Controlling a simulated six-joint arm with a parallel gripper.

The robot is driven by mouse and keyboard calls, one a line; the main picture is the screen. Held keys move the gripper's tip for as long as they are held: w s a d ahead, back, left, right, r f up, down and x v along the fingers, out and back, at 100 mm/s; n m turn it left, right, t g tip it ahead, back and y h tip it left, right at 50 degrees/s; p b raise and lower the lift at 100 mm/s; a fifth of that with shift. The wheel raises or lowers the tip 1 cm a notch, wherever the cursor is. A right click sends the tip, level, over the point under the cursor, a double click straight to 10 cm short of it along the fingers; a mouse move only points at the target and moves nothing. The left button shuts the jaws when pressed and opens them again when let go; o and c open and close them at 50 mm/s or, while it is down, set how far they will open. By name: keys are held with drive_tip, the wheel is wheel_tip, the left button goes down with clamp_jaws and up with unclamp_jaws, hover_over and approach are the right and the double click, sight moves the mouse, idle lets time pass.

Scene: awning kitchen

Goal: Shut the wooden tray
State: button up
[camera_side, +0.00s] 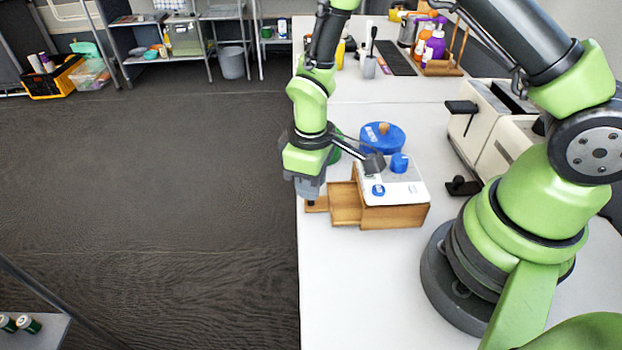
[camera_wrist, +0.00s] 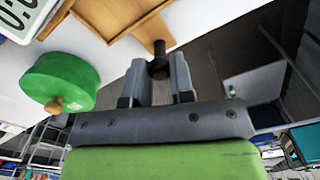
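The wooden tray (camera_side: 346,203) is a drawer standing out to the left of a small wooden box (camera_side: 395,216) with a white top. The tray's front panel (camera_side: 317,204) is apart from the box, and its inside shows between them. In the wrist view the panel (camera_wrist: 152,28) carries a dark round knob (camera_wrist: 159,56). My gripper (camera_side: 311,201) points down at the panel's outer side. In the wrist view its fingers (camera_wrist: 159,72) are close together, one on each side of the knob, and seem shut on it. The exact contact is partly hidden.
A blue round lidded pot (camera_side: 383,136) stands behind the box, and a green one (camera_wrist: 60,80) shows in the wrist view. Small blue items lie on the box. A cream toaster (camera_side: 490,125) stands to the right. The table edge is close at the left.

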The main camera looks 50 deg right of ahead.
sight(338, 202)
clamp_jaws()
drive_tip(key=shift+s+d, duration=1.75)
drive_tip(key=shift+d, duration=0.05)
drive_tip(key=o, duration=0.7)
unclamp_jaws()
wheel_tip(338, 202, up, 10)
